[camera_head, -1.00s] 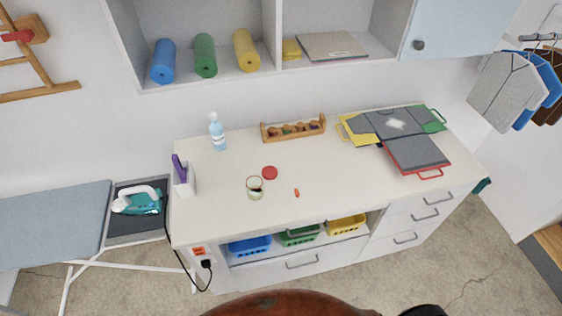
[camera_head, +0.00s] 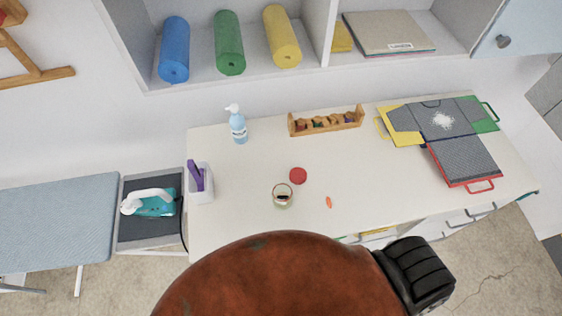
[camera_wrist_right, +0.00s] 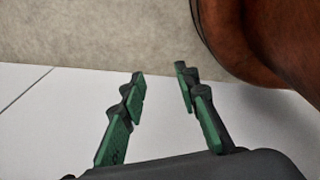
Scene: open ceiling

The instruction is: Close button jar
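A small open glass jar (camera_head: 282,196) stands on the white table, with something dark inside. A round red lid (camera_head: 298,175) lies flat on the table just behind and right of the jar, apart from it. My right gripper (camera_wrist_right: 160,88) shows in the right wrist view, its two green-padded fingers spread with nothing between them. It is over pale floor or panel, with no jar or lid in that view. My left gripper is not in any view.
A small orange item (camera_head: 328,202) lies right of the jar. My brown-red body covers the front edge.

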